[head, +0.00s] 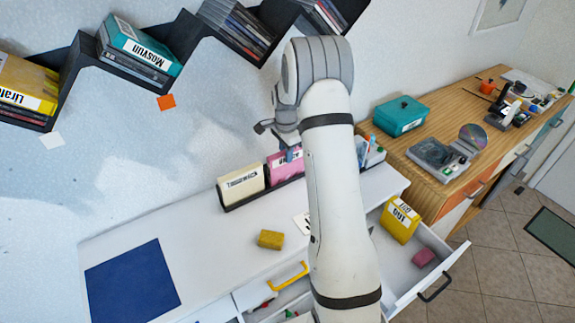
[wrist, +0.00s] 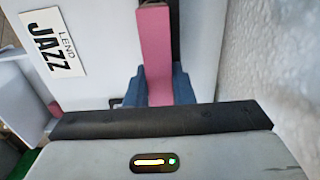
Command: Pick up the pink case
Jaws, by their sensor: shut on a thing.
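The pink case (head: 284,168) stands upright in a dark rack (head: 226,207) on the white counter, beside a cream case (head: 242,184). My arm hides its right part in the head view. In the wrist view the pink case (wrist: 153,42) shows as a narrow upright strip between my blue fingertips. My gripper (wrist: 156,80) is shut on its edge. In the head view my gripper (head: 291,154) is at the top of the case, mostly hidden by my wrist. I cannot tell whether the case is lifted at all.
A yellow block (head: 270,239) and a blue mat (head: 132,281) lie on the counter. An open drawer (head: 397,262) at right holds a yellow case (head: 400,219) and a pink block (head: 424,257). The wall is close behind.

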